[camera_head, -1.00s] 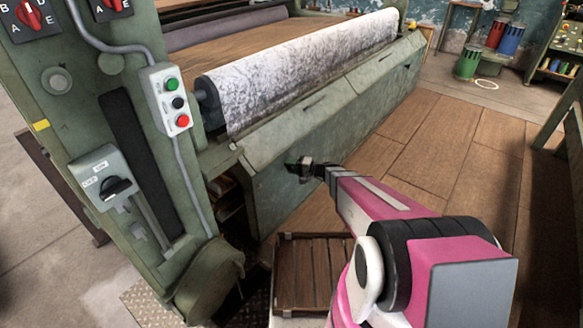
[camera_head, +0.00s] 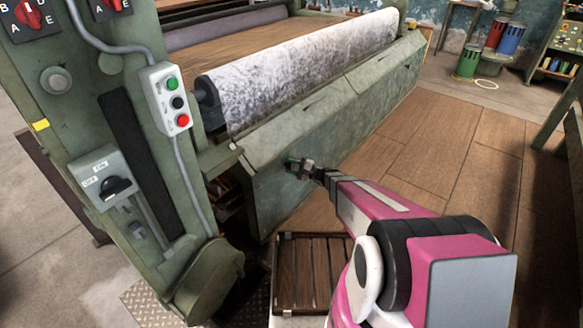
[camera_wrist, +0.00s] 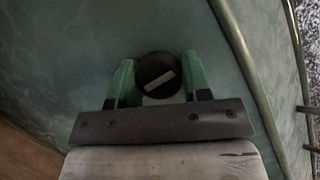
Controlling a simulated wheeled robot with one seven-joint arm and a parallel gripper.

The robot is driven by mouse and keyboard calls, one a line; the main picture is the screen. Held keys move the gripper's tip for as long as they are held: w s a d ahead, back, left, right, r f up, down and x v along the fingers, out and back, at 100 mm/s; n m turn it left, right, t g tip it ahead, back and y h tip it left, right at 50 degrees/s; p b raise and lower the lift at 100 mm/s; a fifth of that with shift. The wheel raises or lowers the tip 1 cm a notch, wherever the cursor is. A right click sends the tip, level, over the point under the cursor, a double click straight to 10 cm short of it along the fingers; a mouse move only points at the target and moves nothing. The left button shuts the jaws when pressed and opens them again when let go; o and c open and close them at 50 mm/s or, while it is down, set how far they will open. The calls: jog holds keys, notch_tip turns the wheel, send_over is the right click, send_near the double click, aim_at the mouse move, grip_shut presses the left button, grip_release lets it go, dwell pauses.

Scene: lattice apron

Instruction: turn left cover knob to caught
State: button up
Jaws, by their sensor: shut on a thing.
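The left cover knob (camera_wrist: 157,76) is a round black knob with a pale bar across its face, on the green cover panel. The knob is hidden or too small to make out there. I see no catch.
A speckled white roll (camera_head: 300,75) lies above the cover. A green post on the left carries a push-button box (camera_head: 165,98) and an ON/OFF switch (camera_head: 105,180). A slatted wooden crate (camera_head: 308,275) stands below my arm. The wooden floor (camera_head: 450,150) to the right is clear.

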dwell(0.3)
jog(key=o, duration=0.9)
jog(key=v, duration=1.1)
jog(key=s+r+n+g+h, duration=0.4)
jog(key=s+n+g+h, duration=0.2)
jog(key=s+h, duration=0.3)
jog(key=s+d+r+n+h, duration=0.1)
jog(key=s+d+r+h, duration=0.1)
jog(key=d+h, duration=0.1)
jog(key=s+d+r+n+h, duration=0.1)
jog(key=s+d+r+h, duration=0.1)
jog(key=r+h, duration=0.1)
jog(key=s+d+r+n+h, duration=0.1)
jog(key=s+d+r+h, duration=0.1)
jog(key=d+h, duration=0.1)
jog(key=shift+s+d+r, duration=0.2)
jog(key=shift+d+r, duration=0.1)
jog(key=shift+r, duration=0.1)
